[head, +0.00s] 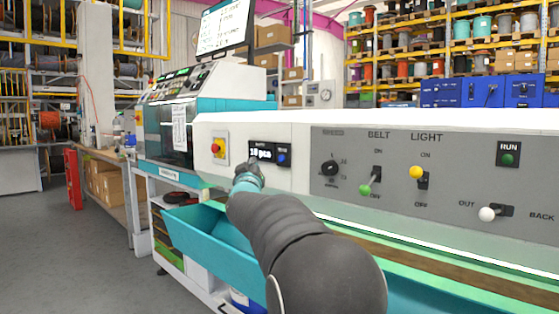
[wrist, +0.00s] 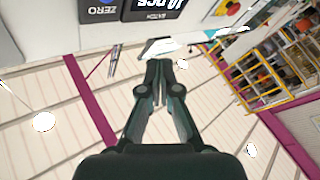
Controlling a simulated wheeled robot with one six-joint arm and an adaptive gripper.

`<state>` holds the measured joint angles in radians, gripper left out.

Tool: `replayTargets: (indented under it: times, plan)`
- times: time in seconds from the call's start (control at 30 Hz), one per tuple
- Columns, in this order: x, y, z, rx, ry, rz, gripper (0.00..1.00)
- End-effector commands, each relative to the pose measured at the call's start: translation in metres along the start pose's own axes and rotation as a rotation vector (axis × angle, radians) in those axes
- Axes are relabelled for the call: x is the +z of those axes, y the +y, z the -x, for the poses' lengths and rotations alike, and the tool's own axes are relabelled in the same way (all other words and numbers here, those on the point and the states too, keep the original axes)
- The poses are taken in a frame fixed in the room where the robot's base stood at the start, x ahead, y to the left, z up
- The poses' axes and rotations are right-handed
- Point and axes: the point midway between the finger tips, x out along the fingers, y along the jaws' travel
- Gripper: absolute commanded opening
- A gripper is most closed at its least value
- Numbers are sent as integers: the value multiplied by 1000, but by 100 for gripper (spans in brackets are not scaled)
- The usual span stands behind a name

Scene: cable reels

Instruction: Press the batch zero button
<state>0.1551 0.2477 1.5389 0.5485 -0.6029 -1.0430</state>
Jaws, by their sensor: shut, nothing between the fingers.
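The batch display (head: 261,153) is a small black screen on the white machine front, with a number and "pcs" on it. The zero button (head: 282,157) is blue, on a dark plate just right of the display. My gripper (head: 250,164) is just below and left of the display in the head view. In the wrist view its fingers (wrist: 159,65) are together and empty, apart from the plate.
A grey panel (head: 440,180) with knobs, levers and a green RUN button is to the right. A teal trough (head: 205,235) runs below the machine front.

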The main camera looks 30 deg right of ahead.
Motion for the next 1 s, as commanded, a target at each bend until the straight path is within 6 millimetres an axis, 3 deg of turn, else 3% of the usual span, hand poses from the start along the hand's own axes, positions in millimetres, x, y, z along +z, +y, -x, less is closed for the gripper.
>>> replayTargets:
  times: [0.7, 1.0]
  plan:
    - [38, 37, -52, -1, -1, 0, 0]
    - [44, 44, -61, -1, 0, 0, 0]
